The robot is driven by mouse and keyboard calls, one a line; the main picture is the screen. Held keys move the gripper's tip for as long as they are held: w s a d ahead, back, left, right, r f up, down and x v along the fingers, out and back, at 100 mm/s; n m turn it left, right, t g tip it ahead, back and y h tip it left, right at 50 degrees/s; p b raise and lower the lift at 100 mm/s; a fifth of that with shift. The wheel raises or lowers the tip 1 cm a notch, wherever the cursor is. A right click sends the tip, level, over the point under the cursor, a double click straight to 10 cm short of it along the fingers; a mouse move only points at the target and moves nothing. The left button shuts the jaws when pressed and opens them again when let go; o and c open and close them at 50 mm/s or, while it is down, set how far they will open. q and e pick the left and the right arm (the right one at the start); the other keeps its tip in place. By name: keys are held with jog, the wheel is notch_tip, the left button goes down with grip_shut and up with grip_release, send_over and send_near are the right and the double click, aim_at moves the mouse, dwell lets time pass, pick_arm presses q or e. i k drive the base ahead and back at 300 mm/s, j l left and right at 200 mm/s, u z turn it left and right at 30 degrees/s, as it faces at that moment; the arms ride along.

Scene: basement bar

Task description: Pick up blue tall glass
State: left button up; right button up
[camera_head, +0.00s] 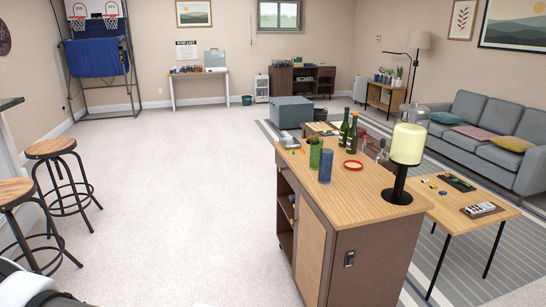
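The blue tall glass (325,166) stands upright on the wooden top of the bar cabinet (370,196), near its left edge. A green tall glass (315,153) stands just behind it and to its left. The front of the blue glass is unobstructed. A white and black part of my own body shows at the bottom left corner. Neither of my grippers is in view, and nothing of mine is near the glass.
Two bar stools (57,150) stand at the left. A low table (461,204) is at the right. Open carpet (190,190) lies left of the cabinet.

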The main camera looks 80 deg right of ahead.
aim_at(325, 160)
jog(key=z, duration=3.1)
